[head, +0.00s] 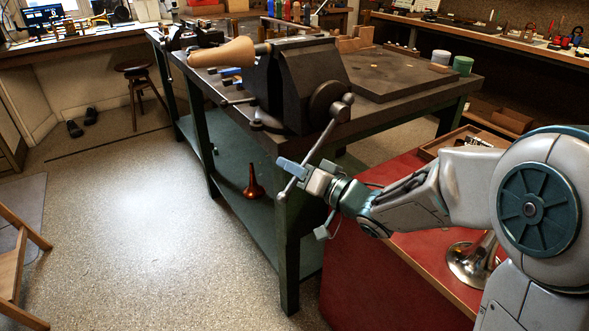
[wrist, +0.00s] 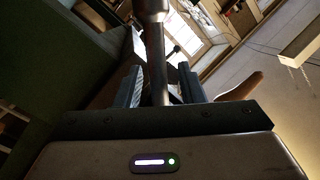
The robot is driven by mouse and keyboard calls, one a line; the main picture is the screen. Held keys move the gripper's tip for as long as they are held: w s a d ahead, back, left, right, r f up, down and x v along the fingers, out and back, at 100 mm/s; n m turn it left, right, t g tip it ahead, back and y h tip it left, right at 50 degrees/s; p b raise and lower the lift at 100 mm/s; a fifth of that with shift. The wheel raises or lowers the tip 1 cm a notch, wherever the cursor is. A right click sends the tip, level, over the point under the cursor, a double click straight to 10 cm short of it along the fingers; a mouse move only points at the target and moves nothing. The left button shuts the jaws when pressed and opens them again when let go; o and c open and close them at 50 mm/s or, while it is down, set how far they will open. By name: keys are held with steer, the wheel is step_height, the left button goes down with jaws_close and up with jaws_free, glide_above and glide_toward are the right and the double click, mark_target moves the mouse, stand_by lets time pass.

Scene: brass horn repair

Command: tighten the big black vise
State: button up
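The big black vise (head: 312,78) is mounted at the near corner of the dark workbench. Its slanted handle bar (head: 324,138) runs from a ball end at upper right down to lower left. My gripper (head: 291,168) is at the lower part of this bar. In the wrist view the bar (wrist: 157,60) stands between the two fingers of my gripper (wrist: 160,88). Gaps show beside the bar, so the fingers look open around it, not clamped. The bar's lower part is hidden by the gripper body. A wooden tapered piece (head: 222,53) sticks out leftward at the vise.
The workbench (head: 405,106) has green legs and a lower shelf holding a red cone-shaped thing (head: 253,182). A red cabinet (head: 370,260) with a brass horn bell (head: 468,262) stands under my arm. Open floor (head: 150,230) lies to the left.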

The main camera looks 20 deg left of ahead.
jaws_close()
steer(key=shift+r, duration=0.15)
